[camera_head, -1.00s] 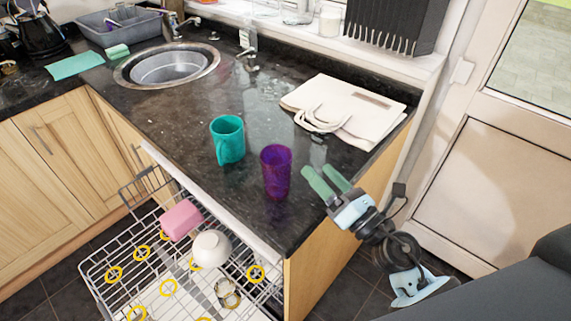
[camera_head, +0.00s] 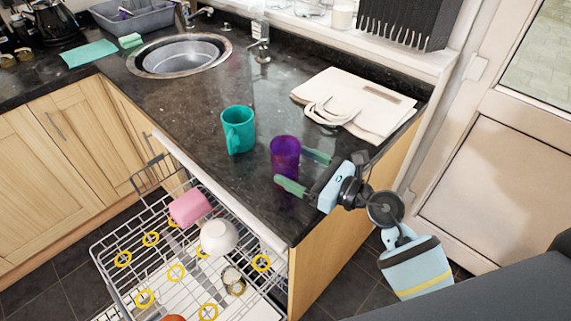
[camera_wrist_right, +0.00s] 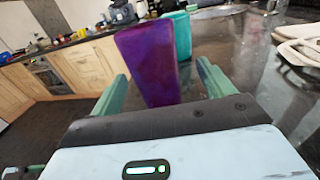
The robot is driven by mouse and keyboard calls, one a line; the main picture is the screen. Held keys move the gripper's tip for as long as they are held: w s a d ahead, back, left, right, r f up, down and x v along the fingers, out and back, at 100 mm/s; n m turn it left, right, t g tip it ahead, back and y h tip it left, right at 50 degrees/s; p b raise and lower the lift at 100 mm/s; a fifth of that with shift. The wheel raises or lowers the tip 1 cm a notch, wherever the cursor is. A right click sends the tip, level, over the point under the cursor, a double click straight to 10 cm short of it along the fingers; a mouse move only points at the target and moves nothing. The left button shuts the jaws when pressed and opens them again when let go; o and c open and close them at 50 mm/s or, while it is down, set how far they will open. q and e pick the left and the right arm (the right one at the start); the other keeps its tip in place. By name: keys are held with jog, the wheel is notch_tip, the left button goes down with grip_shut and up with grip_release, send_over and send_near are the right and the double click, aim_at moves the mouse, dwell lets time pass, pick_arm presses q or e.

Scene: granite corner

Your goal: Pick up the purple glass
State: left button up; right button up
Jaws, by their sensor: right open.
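The purple glass (camera_head: 285,152) stands upright on the dark granite counter (camera_head: 205,115), near its front edge. My right gripper (camera_head: 303,171) is open at the glass, with its green fingers pointing left. In the head view one finger is in front of the glass's lower part and the other is behind its right side. In the right wrist view the glass (camera_wrist_right: 148,62) stands ahead, between the two open fingers (camera_wrist_right: 160,88). I cannot tell whether either finger touches it. My left gripper is not in view.
A teal mug (camera_head: 238,131) stands just left of the glass; it shows behind it in the wrist view. A cream folded bag (camera_head: 365,103) lies at the back right. An open dishwasher rack (camera_head: 130,268) with a pink cup (camera_head: 189,207) and white bowl (camera_head: 218,238) is below the front edge.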

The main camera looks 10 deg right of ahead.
aim_at(276, 148)
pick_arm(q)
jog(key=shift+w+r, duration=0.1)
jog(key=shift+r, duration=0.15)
pick_arm(e)
jog(key=shift+s+a+f+x, duration=0.1)
jog(key=shift+f+x, duration=0.1)
jog(key=shift+x, duration=0.65)
jog(key=shift+s+a+f+x, duration=0.1)
jog(key=shift+f+x, duration=0.05)
jog(key=shift+x, duration=0.7)
jog(key=shift+a+f+x, duration=0.1)
jog(key=shift+f+x, duration=0.1)
jog(key=shift+x, duration=0.65)
jog(key=shift+d, duration=0.1)
jog(key=c, duration=1.2)
jog(key=shift+r, duration=0.2)
